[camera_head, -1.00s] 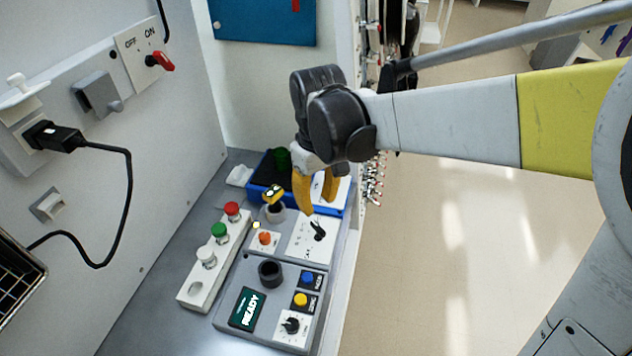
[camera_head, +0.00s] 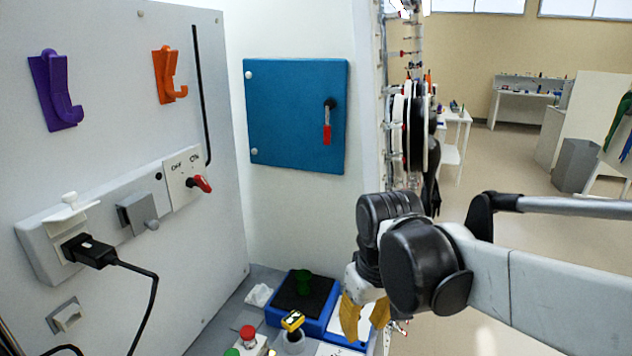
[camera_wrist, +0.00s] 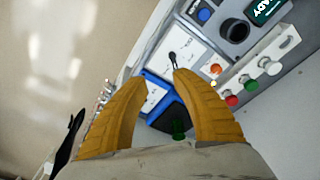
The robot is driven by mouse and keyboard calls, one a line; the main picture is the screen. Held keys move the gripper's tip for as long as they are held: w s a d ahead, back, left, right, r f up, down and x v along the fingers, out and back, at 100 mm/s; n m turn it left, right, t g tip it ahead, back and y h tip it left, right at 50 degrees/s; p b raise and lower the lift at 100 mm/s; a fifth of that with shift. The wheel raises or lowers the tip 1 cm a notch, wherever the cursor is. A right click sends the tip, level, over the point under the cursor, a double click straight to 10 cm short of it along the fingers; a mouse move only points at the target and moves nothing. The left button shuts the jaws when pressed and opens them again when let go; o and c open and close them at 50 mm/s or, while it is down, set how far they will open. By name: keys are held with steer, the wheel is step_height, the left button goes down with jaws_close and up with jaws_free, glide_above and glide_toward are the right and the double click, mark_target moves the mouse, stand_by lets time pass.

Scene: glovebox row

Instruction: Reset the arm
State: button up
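My gripper (camera_head: 364,318) is at the lower right of the head view, above the bench by the blue tray. Its two yellow fingers also show in the wrist view (camera_wrist: 156,82), spread apart with nothing between their tips. My arm reaches in from the right edge of the head view. Below the fingers in the wrist view lie a white panel with a black switch (camera_wrist: 174,58) and the blue tray (camera_wrist: 153,78). The tray (camera_head: 326,306) holds a dark pad with a green object (camera_head: 303,283) on it.
A blue door (camera_head: 290,115) with a red handle is on the back wall. The left wall carries purple (camera_head: 57,92) and orange (camera_head: 169,75) hooks, a red-handled switch (camera_head: 199,183) and a black plug (camera_head: 90,252). Spools (camera_head: 412,130) stand behind my arm. Open floor lies right.

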steer(key=s+d+f+m+t+b, duration=0.1)
steer(key=s+d+f+m+t, duration=0.1)
steer(key=s+d+m+t, duration=0.55)
steer(key=w+a+r+n+g+p, duration=0.3)
steer(key=w+a+n+g+p, duration=0.1)
steer(key=w+n+g+p, duration=0.15)
steer(key=w+a+f+n+g+p, duration=0.1)
steer(key=a, duration=0.1)
steer(key=w+a+f+n+g, duration=0.1)
steer(key=w+a+f, duration=0.1)
steer(key=a, duration=0.1)
steer(key=w+a+f+n+g+p, duration=0.1)
steer(key=a, duration=0.1)
steer(key=shift+w+a+f+n+g+p, duration=0.15)
steer(key=shift+a+f+n+g+p, duration=0.15)
steer(key=shift+f+p, duration=0.1)
step_height(320, 180, down, 10)
steer(key=b, duration=0.3)
jaws_close()
